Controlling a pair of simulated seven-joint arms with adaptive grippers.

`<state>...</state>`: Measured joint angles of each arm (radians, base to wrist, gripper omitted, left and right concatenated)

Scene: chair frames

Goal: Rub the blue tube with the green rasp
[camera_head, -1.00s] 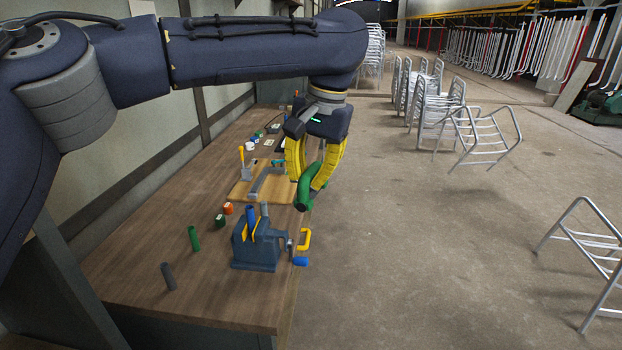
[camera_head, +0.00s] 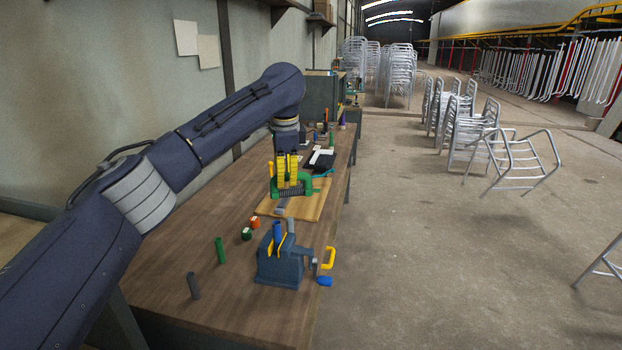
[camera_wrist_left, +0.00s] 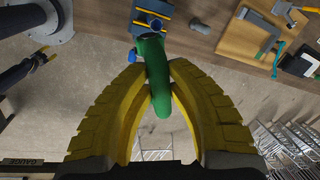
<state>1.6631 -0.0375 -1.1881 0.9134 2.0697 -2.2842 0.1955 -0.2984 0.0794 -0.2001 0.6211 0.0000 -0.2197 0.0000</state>
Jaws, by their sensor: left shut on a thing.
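The blue tube (camera_head: 278,230) stands upright, gripped between the yellow jaws of the grey-blue vise (camera_head: 280,268) near the bench's right edge. In the left wrist view the vise (camera_wrist_left: 142,20) is at the top. My left gripper (camera_head: 289,190) is shut on the green rasp (camera_head: 308,185), above the wooden board and behind the vise, apart from the tube. In the left wrist view the rasp's green handle (camera_wrist_left: 154,80) lies between the yellow fingers. A dark arm with small yellow tips, likely my right gripper (camera_wrist_left: 42,50), shows at the left there; its finger state is unclear.
A wooden board (camera_head: 315,203) with tools lies behind the vise. A green tube (camera_head: 220,250), a grey tube (camera_head: 193,286), an orange piece (camera_head: 255,223) and a green piece (camera_head: 246,234) stand on the bench (camera_head: 240,300).

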